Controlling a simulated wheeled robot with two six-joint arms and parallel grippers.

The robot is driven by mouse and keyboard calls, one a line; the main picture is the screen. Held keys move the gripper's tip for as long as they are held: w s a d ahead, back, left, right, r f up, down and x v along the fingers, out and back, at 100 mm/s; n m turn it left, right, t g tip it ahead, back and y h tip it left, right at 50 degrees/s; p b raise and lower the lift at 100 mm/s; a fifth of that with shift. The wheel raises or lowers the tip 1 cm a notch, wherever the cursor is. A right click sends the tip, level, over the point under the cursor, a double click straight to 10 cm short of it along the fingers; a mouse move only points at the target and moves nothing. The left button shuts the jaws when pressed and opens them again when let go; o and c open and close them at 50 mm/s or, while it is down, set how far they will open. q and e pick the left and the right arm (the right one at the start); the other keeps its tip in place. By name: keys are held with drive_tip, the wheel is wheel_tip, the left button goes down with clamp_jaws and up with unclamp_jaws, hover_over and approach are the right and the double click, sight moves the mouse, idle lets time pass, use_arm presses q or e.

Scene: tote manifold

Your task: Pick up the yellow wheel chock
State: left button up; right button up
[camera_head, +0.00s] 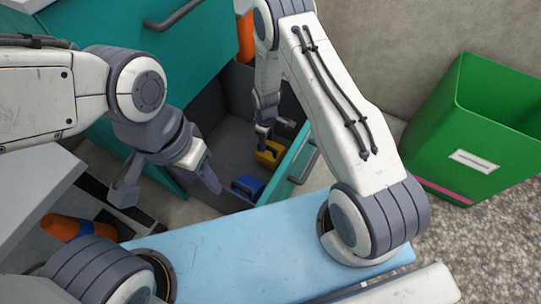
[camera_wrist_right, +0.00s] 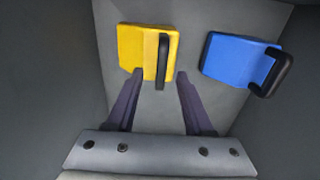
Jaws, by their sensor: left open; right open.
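The yellow wheel chock (camera_head: 269,153) lies on the grey floor of an open drawer in the head view, partly hidden by my right gripper (camera_head: 266,130). In the right wrist view the yellow chock (camera_wrist_right: 148,53), with a black handle, lies just beyond the open fingertips of my right gripper (camera_wrist_right: 158,76). The handle is in line with the gap between the fingers. Nothing is between the fingers further back. My left gripper (camera_head: 168,187) is open and empty, outside the drawer at its left.
A blue wheel chock (camera_head: 248,186) with a black handle lies in the drawer close to the yellow one. The drawer's teal front (camera_head: 298,162) and grey walls enclose both. A green bin (camera_head: 470,140) stands at the right. An orange object (camera_head: 68,228) lies at the lower left.

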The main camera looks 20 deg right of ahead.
sight(267, 147)
wheel_tip(267, 147, down, 4)
drive_tip(key=shift+s+f+b, duration=0.15)
drive_tip(key=shift+b, duration=0.95)
drive_tip(key=shift+c, duration=0.4)
clamp_jaws()
